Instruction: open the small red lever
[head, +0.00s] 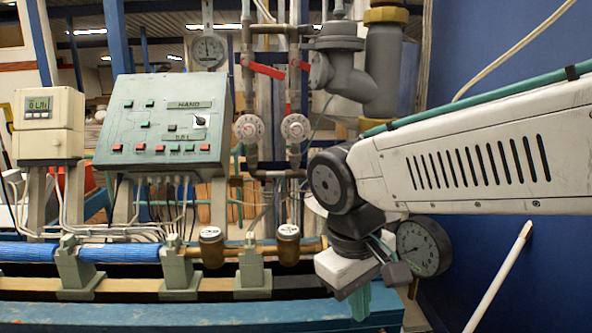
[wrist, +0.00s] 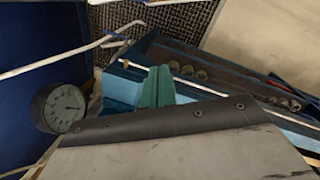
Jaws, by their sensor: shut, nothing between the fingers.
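Red levers show on the pipework in the head view. A longer one (head: 263,70) slants down to the right on the left pipe. A shorter red one (head: 302,65) sits on the pipe to its right, with a small red piece (head: 289,108) lower down. I cannot tell for sure which is the small lever. My gripper (head: 360,303) points down at the lower right, well below and right of the levers. Its green fingers (wrist: 157,87) are together and empty in the wrist view. No red lever shows in the wrist view.
A round gauge (head: 424,247) is close right of my gripper; it also shows in the wrist view (wrist: 63,108). A blue bench (head: 190,315) lies below. A control box (head: 165,125) stands left. Two dials (head: 249,128) (head: 295,128) sit below the levers. A grey valve body (head: 340,70) stands right.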

